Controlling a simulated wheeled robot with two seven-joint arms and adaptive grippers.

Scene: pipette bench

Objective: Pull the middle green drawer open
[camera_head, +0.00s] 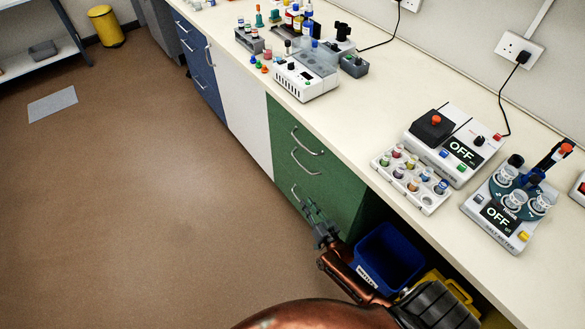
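The green drawer unit (283,128) stands under the bench with three curved metal handles. The middle green drawer, with its middle handle (306,166), looks closed and flush with the front. The top handle (307,147) is above it, and the bottom handle (295,192) is below it. My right gripper (309,203) reaches up from the lower right in front of the unit, near the bottom handle and below the middle one. Its fingers look apart, with nothing between them. It partly covers the lowest part of the front. My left gripper is not in view.
A blue bin (388,258) and a yellow bin (455,290) stand under the bench beside my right arm. The benchtop (350,115) carries several instruments and a tube rack (412,180). Blue drawers (197,62) and a white panel (240,98) lie further left. The brown floor before the drawers is clear.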

